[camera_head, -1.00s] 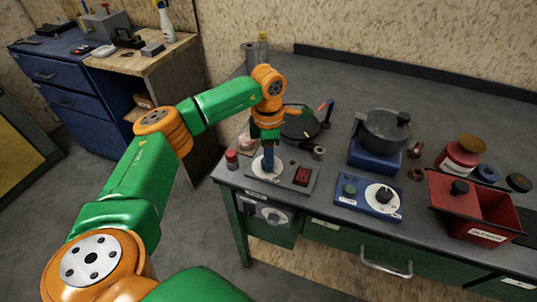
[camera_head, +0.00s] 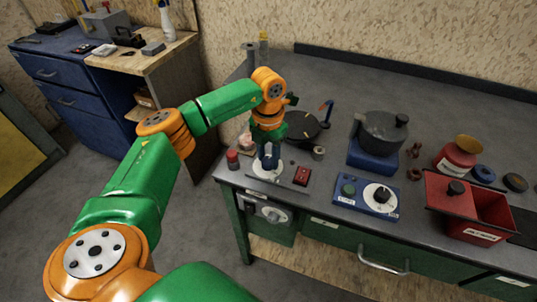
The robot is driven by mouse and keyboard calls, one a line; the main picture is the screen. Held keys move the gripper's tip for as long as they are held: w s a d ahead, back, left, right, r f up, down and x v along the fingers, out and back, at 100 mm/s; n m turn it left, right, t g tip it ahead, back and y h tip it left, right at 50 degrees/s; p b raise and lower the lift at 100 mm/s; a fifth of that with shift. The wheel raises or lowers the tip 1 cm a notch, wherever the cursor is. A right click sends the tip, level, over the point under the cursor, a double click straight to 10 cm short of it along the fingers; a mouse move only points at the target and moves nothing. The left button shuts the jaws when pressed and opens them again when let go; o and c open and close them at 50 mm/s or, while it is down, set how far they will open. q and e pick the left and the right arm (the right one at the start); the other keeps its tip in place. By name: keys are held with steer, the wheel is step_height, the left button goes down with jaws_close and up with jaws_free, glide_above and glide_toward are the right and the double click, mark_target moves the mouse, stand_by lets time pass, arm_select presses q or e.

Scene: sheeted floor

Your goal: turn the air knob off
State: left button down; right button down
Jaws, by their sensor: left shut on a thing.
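My left gripper (camera_head: 269,164) points straight down over a white round dial (camera_head: 266,174) on a grey panel (camera_head: 285,184) at the bench's front left corner. It is shut on the knob at the dial's middle, which the fingers hide. A red rocker switch (camera_head: 302,176) sits on the same panel, right of the gripper. A blue box (camera_head: 352,204) to the right carries a green button (camera_head: 348,188) and a black knob (camera_head: 382,195) on a white dial. I cannot read which dial is labelled air. My right gripper is not in view.
A red button (camera_head: 232,158) is left of the gripper. A dark pan (camera_head: 302,126) lies just behind it. A grey pot (camera_head: 382,132) stands on a blue base. A red bin (camera_head: 493,211) and a red jar (camera_head: 455,161) are at the right.

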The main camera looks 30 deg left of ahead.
mark_target(268, 160)
arm_select(q)
steer(key=shift+s+f+n, duration=0.1)
steer(key=shift+n, duration=0.4)
steer(key=shift+c, duration=2.3)
jaws_free()
step_height(268, 160, up, 7)
steer(key=shift+r+b, duration=0.15)
steer(key=shift+b, duration=0.4)
